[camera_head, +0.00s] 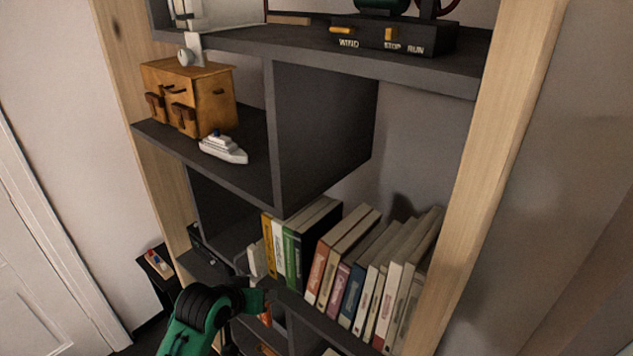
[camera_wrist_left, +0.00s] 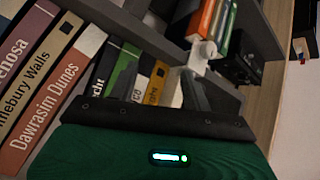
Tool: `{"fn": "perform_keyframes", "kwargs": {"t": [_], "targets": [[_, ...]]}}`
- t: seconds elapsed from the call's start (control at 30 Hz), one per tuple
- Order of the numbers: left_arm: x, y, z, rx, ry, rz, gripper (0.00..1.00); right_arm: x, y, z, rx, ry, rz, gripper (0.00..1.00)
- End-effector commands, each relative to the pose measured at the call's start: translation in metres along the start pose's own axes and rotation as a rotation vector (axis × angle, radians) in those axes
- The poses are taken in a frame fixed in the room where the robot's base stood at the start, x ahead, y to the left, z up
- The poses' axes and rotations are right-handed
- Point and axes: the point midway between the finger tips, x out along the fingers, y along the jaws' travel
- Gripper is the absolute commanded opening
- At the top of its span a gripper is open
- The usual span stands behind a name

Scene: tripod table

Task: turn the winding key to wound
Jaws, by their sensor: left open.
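The black device base (camera_head: 430,40) stands on the top shelf at the upper right. A yellow winding key (camera_head: 342,30) lies roughly sideways above the printed word WIND on its front. A second yellow lever (camera_head: 389,34) stands upright above the words STOP RUN. The top of the device is cut off by the picture edge. My left gripper (camera_wrist_left: 205,92) is open in the left wrist view, in front of the books and well below the device. In the head view its green and black arm comes in at the bottom, its fingers unclear. My right gripper is not in view.
Several books (camera_head: 350,265) fill the lower shelf close to my left arm. A wooden toy chest (camera_head: 190,95) and a white toy ship (camera_head: 223,149) sit on the middle-left shelf. A light wooden post (camera_head: 510,120) borders the right side. A dark divider (camera_head: 320,120) stands below the top shelf.

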Motion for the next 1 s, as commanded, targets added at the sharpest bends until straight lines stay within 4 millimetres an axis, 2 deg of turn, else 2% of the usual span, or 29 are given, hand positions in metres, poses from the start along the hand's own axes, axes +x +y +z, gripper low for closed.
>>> {"fn": "perform_keyframes", "kwargs": {"t": [0.03,0.1,0.2,0.3,0.37,0.57,0.8,1.0], "targets": [[-0.030,0.014,-0.040,0.015,0.066,0.026,0.49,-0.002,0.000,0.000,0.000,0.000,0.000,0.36],[-0.067,0.033,-0.073,0.032,0.124,0.059,0.49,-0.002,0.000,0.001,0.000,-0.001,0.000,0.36],[-0.120,0.057,-0.107,0.062,0.196,0.102,0.49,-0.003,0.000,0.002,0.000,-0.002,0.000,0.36],[-0.172,0.078,-0.129,0.100,0.264,0.139,0.49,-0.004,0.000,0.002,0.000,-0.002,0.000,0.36],[-0.180,0.085,-0.143,0.105,0.286,0.154,0.49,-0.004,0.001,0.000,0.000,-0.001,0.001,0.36],[-0.227,0.111,-0.192,0.141,0.388,0.212,0.49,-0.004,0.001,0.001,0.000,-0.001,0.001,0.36],[-0.300,0.148,-0.240,0.203,0.510,0.281,0.49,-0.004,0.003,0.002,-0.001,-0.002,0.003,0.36],[-0.364,0.176,-0.263,0.264,0.601,0.323,0.49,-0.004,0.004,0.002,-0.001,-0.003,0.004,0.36]]}}
